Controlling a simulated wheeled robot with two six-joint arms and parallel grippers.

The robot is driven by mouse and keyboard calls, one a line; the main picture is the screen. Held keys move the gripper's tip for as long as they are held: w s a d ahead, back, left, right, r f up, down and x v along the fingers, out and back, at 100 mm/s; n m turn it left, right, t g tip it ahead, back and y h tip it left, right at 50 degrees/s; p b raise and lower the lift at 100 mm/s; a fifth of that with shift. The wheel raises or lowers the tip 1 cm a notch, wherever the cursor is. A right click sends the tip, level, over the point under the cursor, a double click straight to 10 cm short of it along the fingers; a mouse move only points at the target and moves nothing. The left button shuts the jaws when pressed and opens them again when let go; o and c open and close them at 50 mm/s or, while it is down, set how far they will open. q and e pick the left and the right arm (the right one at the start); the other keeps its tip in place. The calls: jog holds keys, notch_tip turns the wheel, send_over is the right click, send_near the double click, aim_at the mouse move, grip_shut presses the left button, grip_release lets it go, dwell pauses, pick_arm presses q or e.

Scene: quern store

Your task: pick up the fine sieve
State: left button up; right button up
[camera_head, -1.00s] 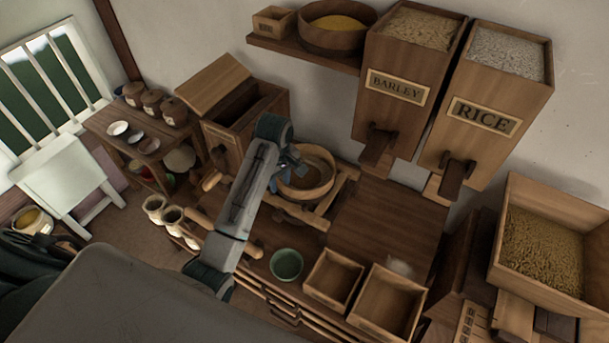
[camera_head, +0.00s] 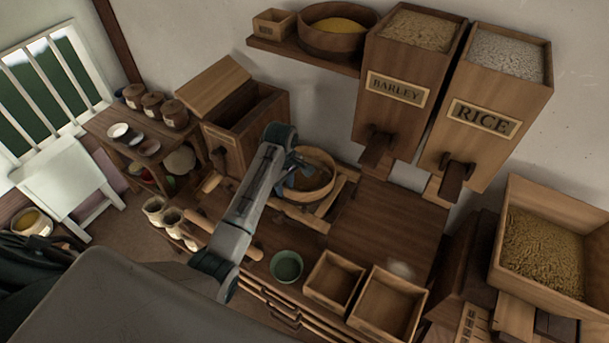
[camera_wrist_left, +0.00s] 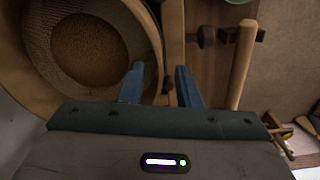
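A round sieve (camera_head: 325,190) with a pale wooden rim sits on a wooden frame on the bench in the head view. In the left wrist view the sieve (camera_wrist_left: 88,50) fills the upper left, with a brown mesh-like bottom inside its rim. I take it for the fine sieve. My left gripper (camera_head: 298,172) is over the sieve, and its arm covers part of the left side. In the wrist view the gripper's blue fingers (camera_wrist_left: 160,86) are apart, with the rim's right edge appearing between them. Contact cannot be told. My right gripper is not in view.
A green bowl (camera_head: 286,266) and two wooden boxes (camera_head: 333,280) stand in front of the sieve. The barley bin (camera_head: 408,75) and rice bin (camera_head: 490,105) hang behind to the right. A lidded wooden chest (camera_head: 235,140) stands at left.

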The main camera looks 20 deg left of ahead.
aim_at(285, 197)
pick_arm(q)
jog(key=shift+w+a+f+p, duration=0.1)
jog(key=shift+f+p, duration=0.25)
jog(key=shift+f, duration=1.25)
grip_shut()
jog(key=shift+r, duration=0.15)
